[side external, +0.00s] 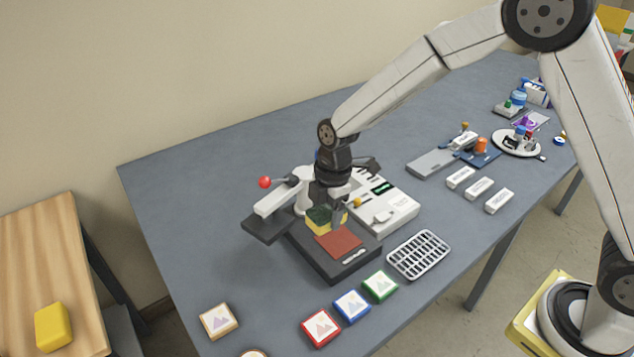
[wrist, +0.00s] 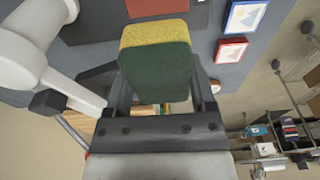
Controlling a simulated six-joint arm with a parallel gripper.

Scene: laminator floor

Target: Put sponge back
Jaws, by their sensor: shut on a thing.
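The sponge (side external: 320,219) is a yellow block with a dark green face. My gripper (side external: 330,212) is shut on it and holds it over or just at the left part of a dark base with a red-brown pad (side external: 339,241). In the wrist view, the sponge (wrist: 156,68) sits between the two fingers of my gripper (wrist: 160,85), green face toward the camera and yellow edge at the far end. The red-brown pad (wrist: 155,6) shows beyond it. I cannot tell whether the sponge touches the base.
A white lever press with a red knob (side external: 265,182) stands close beside my gripper. A white device (side external: 392,208) is to the right, a wire rack (side external: 418,255) in front. Framed tiles (side external: 351,305) line the near edge. A yellow block (side external: 53,327) lies on the wooden side table.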

